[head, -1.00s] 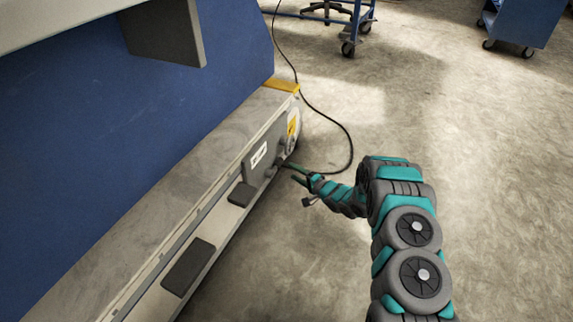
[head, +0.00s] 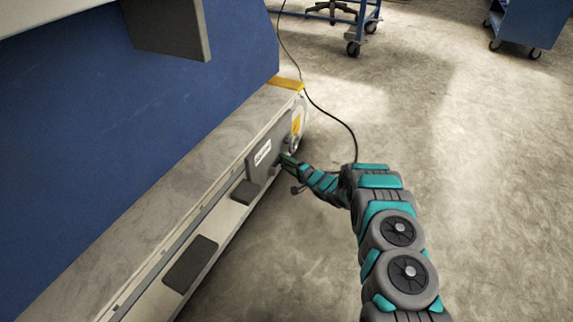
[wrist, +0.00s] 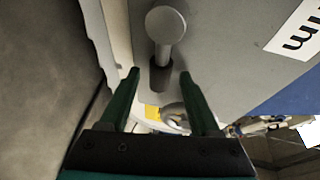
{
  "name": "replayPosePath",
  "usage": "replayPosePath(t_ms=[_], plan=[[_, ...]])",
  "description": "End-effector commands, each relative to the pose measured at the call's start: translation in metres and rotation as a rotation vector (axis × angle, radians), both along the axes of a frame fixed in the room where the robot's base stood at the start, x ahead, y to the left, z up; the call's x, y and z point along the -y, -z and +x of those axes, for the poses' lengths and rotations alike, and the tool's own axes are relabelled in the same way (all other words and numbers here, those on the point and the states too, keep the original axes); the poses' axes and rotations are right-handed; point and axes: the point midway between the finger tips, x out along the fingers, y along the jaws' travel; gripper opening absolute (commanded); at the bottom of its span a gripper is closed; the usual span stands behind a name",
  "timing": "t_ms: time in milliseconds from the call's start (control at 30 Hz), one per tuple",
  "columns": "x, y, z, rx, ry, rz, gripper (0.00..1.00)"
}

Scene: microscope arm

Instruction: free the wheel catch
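In the wrist view a grey round-headed knob (wrist: 166,26), which appears to be the wheel catch, stands out from a grey plate. A short dark stem or slot shows at its base. My gripper (wrist: 159,77) is open. Its two dark green fingers lie to either side of the knob's line, with the round head just beyond the fingertips and nothing held. In the head view my gripper (head: 286,161) is close against the right end of the machine's low base (head: 209,219), at the labelled grey plate (head: 264,152). The knob is hidden or too small to tell there.
A wheel (head: 296,143) with a yellow label is at the base's end, under a yellow strip (head: 285,83). Two dark pads (head: 190,264) lie along the base. A black cable (head: 334,117) runs over the floor behind my arm. Open concrete floor (head: 480,180) is to the right.

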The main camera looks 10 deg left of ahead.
Motion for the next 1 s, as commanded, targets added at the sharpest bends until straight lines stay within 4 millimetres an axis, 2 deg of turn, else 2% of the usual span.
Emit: replayPosePath(t_ms=[67,567,1000], plan=[[0.0002,0.0001,0.0001,0.000,0.000,0.000,0.55],[0.0005,0.0005,-0.0002,-0.001,0.000,-0.001,0.00],[0.0005,0.0007,-0.0002,-0.001,0.000,-0.001,0.00]])
